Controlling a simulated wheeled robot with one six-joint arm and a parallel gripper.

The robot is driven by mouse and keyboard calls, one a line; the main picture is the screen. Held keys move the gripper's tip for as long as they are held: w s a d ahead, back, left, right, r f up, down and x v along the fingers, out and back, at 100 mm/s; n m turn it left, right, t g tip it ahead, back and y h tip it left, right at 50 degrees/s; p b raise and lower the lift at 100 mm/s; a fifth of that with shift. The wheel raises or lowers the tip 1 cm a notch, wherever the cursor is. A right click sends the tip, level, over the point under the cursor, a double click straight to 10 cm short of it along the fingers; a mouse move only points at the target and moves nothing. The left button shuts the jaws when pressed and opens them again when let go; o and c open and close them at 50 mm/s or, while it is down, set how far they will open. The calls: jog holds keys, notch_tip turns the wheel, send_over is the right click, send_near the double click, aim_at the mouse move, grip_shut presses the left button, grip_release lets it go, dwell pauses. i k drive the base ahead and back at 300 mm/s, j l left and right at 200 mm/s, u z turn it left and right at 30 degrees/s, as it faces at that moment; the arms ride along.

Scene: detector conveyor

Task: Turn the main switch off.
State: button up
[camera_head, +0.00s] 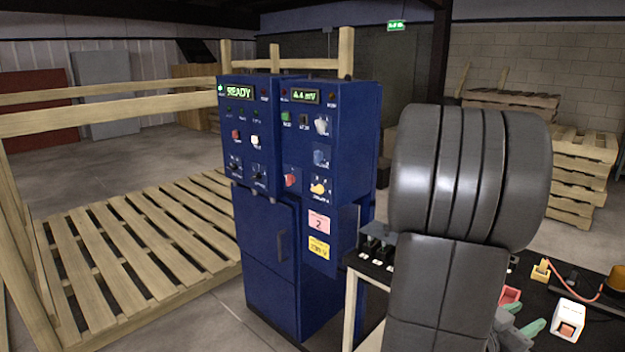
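A blue cabinet (266,224) stands in the middle of the camera_head view. Its front has a yellow rotary knob (319,188) at the lower right and a red knob (290,180) left of it. I cannot read which control is labelled as the main switch. The left display (239,92) reads READY, the right display (306,96) a value in mV. My gripper (514,334) shows in part at the lower right, over the black table, well away from the cabinet. Its green-tipped fingers are partly hidden by my arm, so its opening is unclear.
A wooden pallet frame (150,247) lies left of the cabinet. Pallets (585,172) are stacked behind right.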

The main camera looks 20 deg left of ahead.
aim_at(290, 178)
jog(key=i+j+u, duration=0.45)
jog(key=i+j, duration=0.3)
jog(key=j, duration=0.45)
jog(key=i+j+u, duration=0.4)
jog(key=i+j, duration=0.5)
jog(key=j, duration=0.1)
